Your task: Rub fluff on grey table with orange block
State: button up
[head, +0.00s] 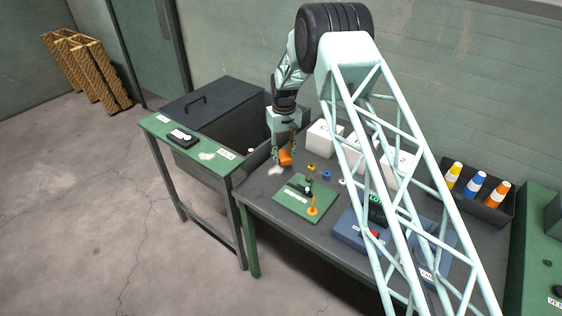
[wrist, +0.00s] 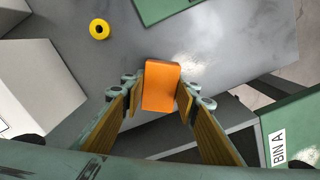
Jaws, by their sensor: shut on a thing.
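The orange block (head: 285,158) is held between the fingers of my gripper (head: 284,150), which is shut on it at the left part of the grey table (head: 258,205). In the wrist view the orange block (wrist: 161,86) sits between the two fingers of my gripper (wrist: 158,100). A pale patch of fluff (head: 275,170) lies on the grey table just left of and below the block. In the wrist view the fluff (wrist: 188,60) is a faint whitish smear beside the block. I cannot tell whether the block touches the table.
A green board (head: 292,207) with an orange peg is in front, with yellow and blue rings (head: 326,175) near it. White boxes (head: 322,138) stand behind. A green side table (head: 160,126) and an open dark bin (head: 232,130) are left.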

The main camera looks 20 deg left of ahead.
aim_at(284, 155)
jog(key=shift+s+r+p, duration=0.1)
jog(key=shift+r+p, duration=0.7)
jog(key=shift+r, duration=2.3)
jog(key=s+d+r+m+b, duration=0.1)
jog(key=s+d, duration=0.5)
jog(key=d, duration=0.8)
jog(key=s+d+r+m+b, duration=0.1)
jog(key=s+d+m+b, duration=0.2)
jog(key=d, duration=1.2)
jog(key=s+d+r+m+b, duration=0.1)
jog(key=s+d+r+m, duration=0.1)
jog(key=s+d, duration=0.6)
jog(key=d+m, duration=0.1)
jog(key=d, duration=0.6)
jog(key=shift+s+b, duration=0.35)
jog(key=shift+b, duration=0.05)
jog(key=shift+a, duration=0.15)
